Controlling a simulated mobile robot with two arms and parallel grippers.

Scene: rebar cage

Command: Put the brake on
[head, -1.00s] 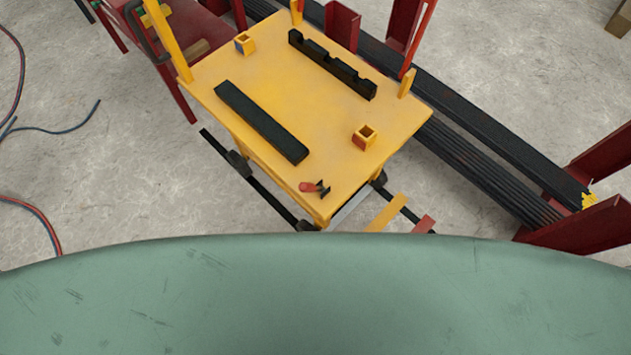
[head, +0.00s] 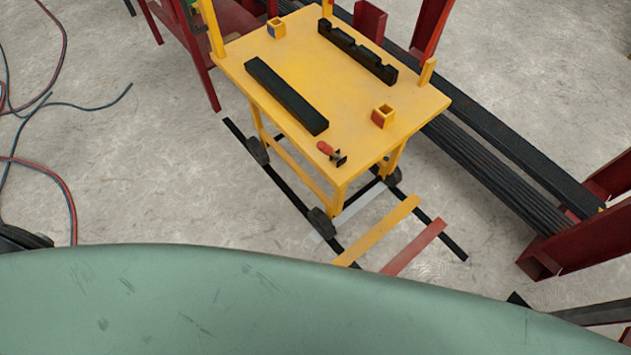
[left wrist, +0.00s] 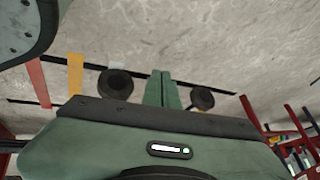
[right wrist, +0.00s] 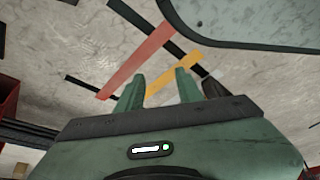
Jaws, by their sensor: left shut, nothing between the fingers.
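A yellow cart (head: 365,100) stands on wheels over black floor rails (head: 275,185). A small red-handled lever (head: 327,148) with a dark bracket sits at the near corner of its top; I cannot tell whether it is set or released. Neither gripper shows in the head view. In the left wrist view my left gripper (left wrist: 160,88) is shut and empty, above the floor. In the right wrist view my right gripper (right wrist: 158,90) is open and empty, over the floor stripes.
A yellow stripe (head: 378,231) and a red stripe (head: 414,247) cross the floor before the cart. Long black bars (head: 500,150) lie on red stands (head: 575,243) to the right. Hoses (head: 55,105) lie at the left.

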